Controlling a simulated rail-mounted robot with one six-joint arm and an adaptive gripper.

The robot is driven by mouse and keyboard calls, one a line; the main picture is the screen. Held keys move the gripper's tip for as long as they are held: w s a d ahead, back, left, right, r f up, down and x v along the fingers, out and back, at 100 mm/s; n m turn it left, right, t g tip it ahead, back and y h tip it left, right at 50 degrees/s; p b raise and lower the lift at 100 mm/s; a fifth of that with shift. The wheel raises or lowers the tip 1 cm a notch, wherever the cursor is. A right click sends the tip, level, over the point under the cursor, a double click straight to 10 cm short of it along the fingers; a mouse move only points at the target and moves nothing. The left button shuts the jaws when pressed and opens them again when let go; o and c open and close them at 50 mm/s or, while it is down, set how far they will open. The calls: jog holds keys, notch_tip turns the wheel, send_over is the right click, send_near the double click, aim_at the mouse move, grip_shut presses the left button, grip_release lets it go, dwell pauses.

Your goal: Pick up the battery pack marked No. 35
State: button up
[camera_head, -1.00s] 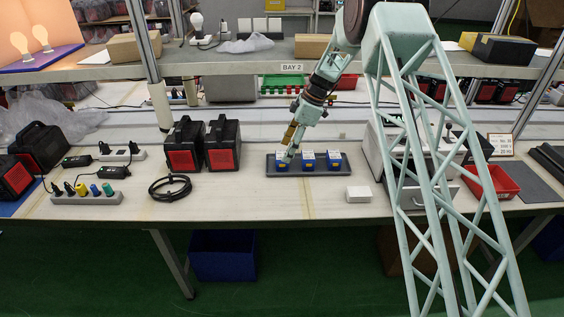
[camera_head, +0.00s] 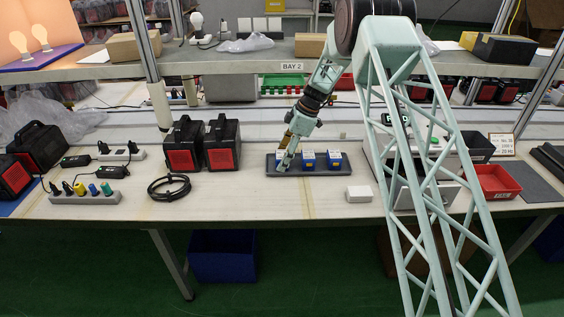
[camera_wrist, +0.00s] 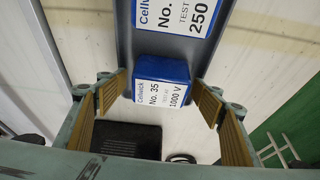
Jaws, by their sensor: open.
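The battery pack marked No. 35 (camera_wrist: 163,97) is a blue block with a white Cellwick label reading 1000 V. In the wrist view it lies between the finger pads of my gripper (camera_wrist: 160,88), which are spread with gaps on both sides. In the head view my gripper (camera_head: 285,161) points down at the left end of a dark grey tray (camera_head: 333,173) and partly hides the leftmost pack. A second pack (camera_wrist: 178,14), its label number partly cut off, sits beyond No. 35 in the wrist view. Two packs (camera_head: 308,161) show clear of my gripper in the head view.
Two black-and-red cases (camera_head: 222,150) and a coiled black cable (camera_head: 169,187) stand left of the tray. A small white box (camera_head: 359,194) lies to its right. A shelf edge marked BAY 2 (camera_head: 291,67) runs above and behind.

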aim_at(280, 157)
jog(key=shift+c, duration=0.7)
jog(key=c, duration=1.1)
jog(key=shift+r, duration=0.2)
jog(key=shift+r+p, duration=0.5)
jog(key=shift+r, duration=1.2)
jog(key=shift+s+f, duration=0.1)
jog(key=shift+s, duration=0.75)
jog(key=s, duration=0.5)
jog(key=s+d, duration=0.1)
jog(key=s, duration=1)
jog(key=shift+s+d+p, duration=0.1)
jog(key=shift+d+p, duration=0.2)
